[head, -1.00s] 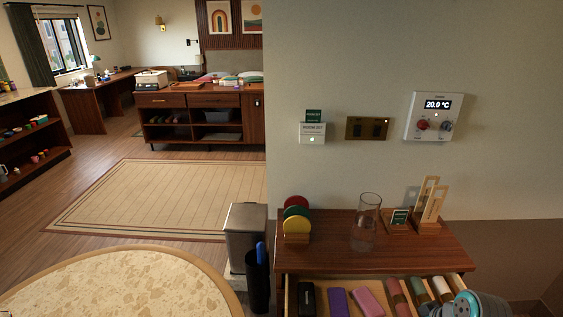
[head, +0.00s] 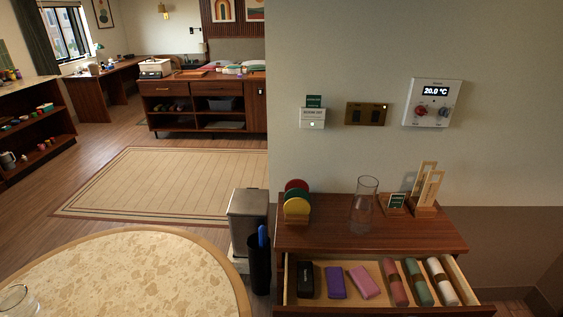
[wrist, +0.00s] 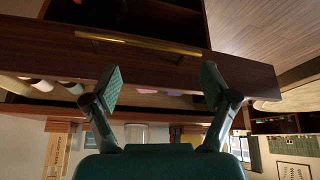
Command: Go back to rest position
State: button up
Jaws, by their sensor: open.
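My gripper (wrist: 160,92) shows in the wrist view with its two fingers spread wide apart and nothing between them. The wrist view appears upside down, with the wooden drawer front (wrist: 180,52) and its brass handle (wrist: 135,43) above the fingers in the picture. In the head view the drawer (head: 390,309) stands open under the small wooden cabinet top (head: 340,236). My gripper and arm do not show in the head view now.
The open drawer holds a black case (head: 305,280), a purple case (head: 335,282), a pink case (head: 364,282) and several rolled cloths (head: 418,282). A glass vase (head: 362,208) stands on the cabinet. A bin (head: 247,220) and round table (head: 130,275) are at left.

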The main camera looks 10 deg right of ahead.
jog(key=s+a+f+m+t+h, duration=0.1)
jog(key=s+a+f+t, duration=0.35)
jog(key=s+a, duration=0.75)
jog(key=s+a+r+t, duration=0.2)
jog(key=s+r, duration=0.4)
jog(key=s, duration=0.1)
jog(key=s+a+r+t+y, duration=0.1)
jog(key=s+a+r+t, duration=0.1)
jog(key=s+r, duration=0.4)
jog(key=shift+s+a+r, duration=0.2)
jog(key=shift+s+a, duration=0.6)
jog(key=shift+s, duration=0.2)
jog(key=shift+t, duration=0.25)
